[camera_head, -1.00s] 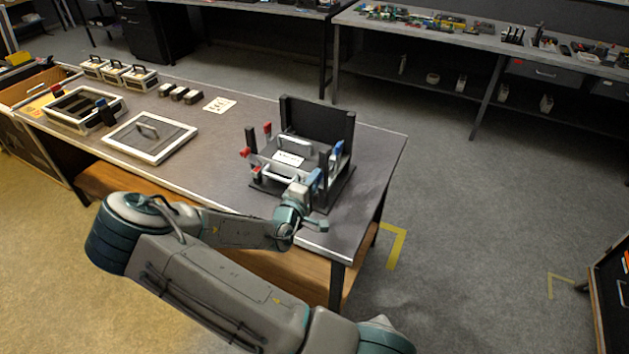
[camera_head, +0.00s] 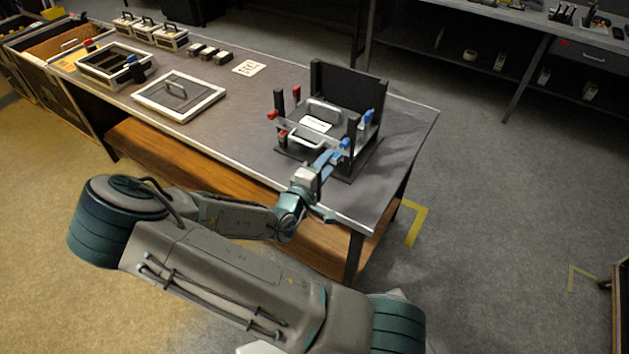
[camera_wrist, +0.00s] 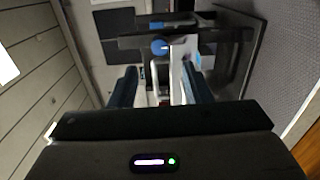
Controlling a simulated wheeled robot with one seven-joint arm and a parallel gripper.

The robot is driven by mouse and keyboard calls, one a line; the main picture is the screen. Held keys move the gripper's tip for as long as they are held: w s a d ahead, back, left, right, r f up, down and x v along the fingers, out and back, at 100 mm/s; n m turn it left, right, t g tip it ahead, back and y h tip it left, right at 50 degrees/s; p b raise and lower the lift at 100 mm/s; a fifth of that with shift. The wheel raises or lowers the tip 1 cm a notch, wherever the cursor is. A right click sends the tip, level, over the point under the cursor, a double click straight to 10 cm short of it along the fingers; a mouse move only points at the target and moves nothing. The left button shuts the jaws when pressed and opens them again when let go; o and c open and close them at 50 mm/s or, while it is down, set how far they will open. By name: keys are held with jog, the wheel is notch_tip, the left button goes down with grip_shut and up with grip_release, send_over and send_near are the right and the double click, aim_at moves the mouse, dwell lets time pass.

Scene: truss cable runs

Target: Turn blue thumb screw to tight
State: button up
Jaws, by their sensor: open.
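The blue thumb screw (camera_head: 345,143) is on the front right of the black fixture (camera_head: 345,85), which stands on the right part of the table. In the wrist view its round blue head (camera_wrist: 160,46) shows ahead, near the centre line between the two fingers. My gripper (camera_head: 328,160) is just in front of the screw, pointing at it from the table's front edge. In the wrist view my gripper (camera_wrist: 160,76) is open, with nothing between its fingers. The screw head appears beyond the fingertips. I cannot tell how tight the screw is.
A second blue part (camera_head: 368,117) stands at the fixture's right, and red parts (camera_head: 272,115) are at its left. A framed panel with a handle (camera_head: 180,95) lies left on the table (camera_head: 235,120). Trays and small boxes stand further left. Table space left of the fixture is clear.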

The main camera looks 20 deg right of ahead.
jog(key=v, duration=0.5)
jog(key=shift+s+a, duration=0.2)
jog(key=shift+a, duration=0.1)
jog(key=a+f+m+g+y, duration=0.5)
jog(key=a+f+y, duration=0.15)
jog(key=y, duration=0.45)
jog(key=s+a+r+m+y, duration=0.1)
jog(key=s+a+r+y, duration=0.1)
jog(key=a+r+y, duration=0.3)
jog(key=s+d+r+m+g+h, duration=0.1)
jog(key=s+d+r, duration=0.2)
jog(key=s+r, duration=0.4)
jog(key=s+d+r+g, duration=0.2)
jog(key=s+d+r, duration=0.2)
jog(key=s+r, duration=0.4)
jog(key=shift+s+r+m+h, duration=0.2)
jog(key=shift+r+m+h, duration=0.2)
jog(key=shift+r, duration=0.4)
